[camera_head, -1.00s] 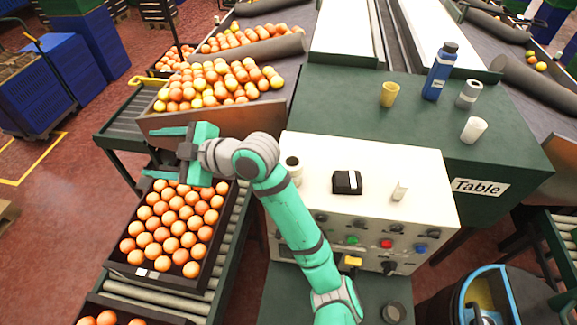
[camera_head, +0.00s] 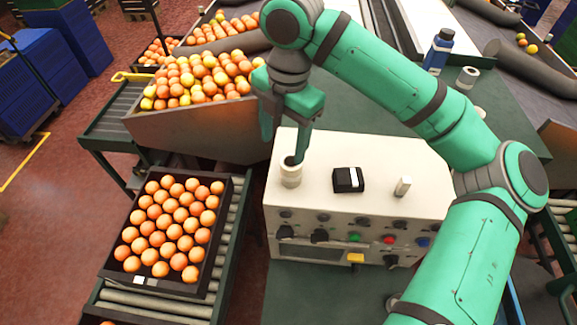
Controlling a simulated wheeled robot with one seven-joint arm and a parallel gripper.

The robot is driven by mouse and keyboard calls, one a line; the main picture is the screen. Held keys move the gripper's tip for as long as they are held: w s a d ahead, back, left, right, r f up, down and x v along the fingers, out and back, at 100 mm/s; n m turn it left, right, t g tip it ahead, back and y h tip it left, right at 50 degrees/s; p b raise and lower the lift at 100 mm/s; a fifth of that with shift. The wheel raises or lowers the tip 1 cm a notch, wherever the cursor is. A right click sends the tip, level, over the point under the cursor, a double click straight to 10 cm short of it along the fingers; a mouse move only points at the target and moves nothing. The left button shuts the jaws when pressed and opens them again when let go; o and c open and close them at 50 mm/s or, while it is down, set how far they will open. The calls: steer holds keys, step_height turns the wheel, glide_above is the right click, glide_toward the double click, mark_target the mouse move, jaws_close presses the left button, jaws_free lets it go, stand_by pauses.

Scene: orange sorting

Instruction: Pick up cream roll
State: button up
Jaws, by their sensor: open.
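The cream roll (camera_head: 291,177) stands upright on the left part of the white control box's top, its dark hole facing up. My gripper (camera_head: 284,143) is open and points down just above and behind it. One finger hangs at the left of the roll; the other comes down at its top right edge and overlaps it in the picture. I cannot tell whether that finger touches the roll. Nothing is held between the fingers.
The white control box (camera_head: 400,165) also bears a black box (camera_head: 348,180) and a small white upright piece (camera_head: 403,187). A crate of oranges (camera_head: 116,262) stands at the left. A blue bottle (camera_head: 438,52) and grey roll (camera_head: 467,78) stand on the green table behind my arm.

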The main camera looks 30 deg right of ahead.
mark_target(292, 161)
steer(key=shift+s+d+r, duration=0.25)
steer(key=shift+s+d, duration=0.15)
steer(key=shift+d, duration=0.15)
steer(key=shift+s+d+g+h, duration=0.15)
steer(key=shift+d+g+h, duration=0.1)
steer(key=shift+g+h, duration=0.05)
step_height(292, 161, down, 5)
steer(key=shift+s+r, duration=0.1)
steer(key=shift+r, duration=0.1)
steer(key=shift+a+f, duration=0.2)
steer(key=shift+f, duration=0.25)
steer(key=shift+w+d+f, duration=0.15)
steer(key=shift+f, duration=1.15)
steer(key=shift+w+d+f, duration=0.15)
steer(key=shift+f, duration=1.1)
steer(key=c, duration=1.1)
